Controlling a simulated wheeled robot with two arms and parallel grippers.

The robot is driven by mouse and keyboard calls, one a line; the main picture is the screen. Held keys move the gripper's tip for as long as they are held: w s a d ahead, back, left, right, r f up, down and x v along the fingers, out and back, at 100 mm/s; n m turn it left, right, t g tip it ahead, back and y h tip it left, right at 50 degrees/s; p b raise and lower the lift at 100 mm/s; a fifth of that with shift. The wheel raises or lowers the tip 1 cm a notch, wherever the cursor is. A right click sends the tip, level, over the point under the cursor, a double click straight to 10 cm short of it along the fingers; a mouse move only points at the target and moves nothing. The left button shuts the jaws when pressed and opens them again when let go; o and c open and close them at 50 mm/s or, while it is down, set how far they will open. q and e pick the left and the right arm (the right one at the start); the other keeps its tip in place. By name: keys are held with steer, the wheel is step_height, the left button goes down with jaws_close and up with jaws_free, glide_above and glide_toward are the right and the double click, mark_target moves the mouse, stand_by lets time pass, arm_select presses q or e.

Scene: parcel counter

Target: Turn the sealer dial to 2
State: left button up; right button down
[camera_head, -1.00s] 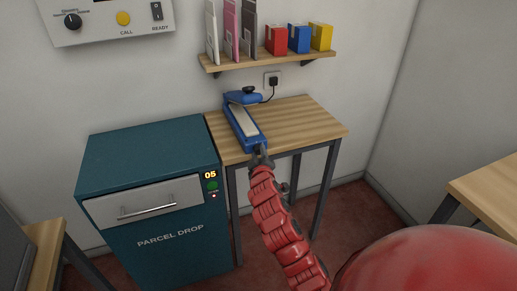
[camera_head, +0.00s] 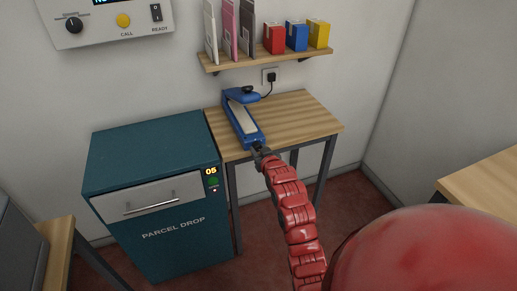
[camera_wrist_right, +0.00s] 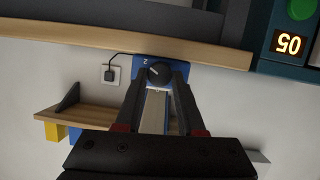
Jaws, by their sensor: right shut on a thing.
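The blue sealer (camera_head: 243,117) stands on the small wooden table, with its long pale top strip running toward the back. Its dark round dial (camera_wrist_right: 159,73) is on the front end and shows in the right wrist view, with a light pointer line and a "2" printed on the blue face beside it. My right gripper (camera_head: 258,149) is at the sealer's front end. In the right wrist view its two fingers (camera_wrist_right: 160,80) are shut on the dial, one on each side. My left gripper is not in view.
The wooden table (camera_head: 300,117) is mostly bare right of the sealer. A teal parcel drop cabinet (camera_head: 150,150) stands close on its left. A shelf (camera_head: 270,58) with envelopes and small boxes hangs above. A socket (camera_head: 270,76) with a cable is behind.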

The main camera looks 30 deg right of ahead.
stand_by(0.4)
steer(key=c, duration=0.5)
jaws_free()
steer(key=p+v, duration=0.5)
steer(key=v, duration=1.2)
steer(key=shift+s+d+r+p, duration=0.1)
steer(key=shift+s+r+p, duration=0.1)
steer(key=shift+p, duration=0.2)
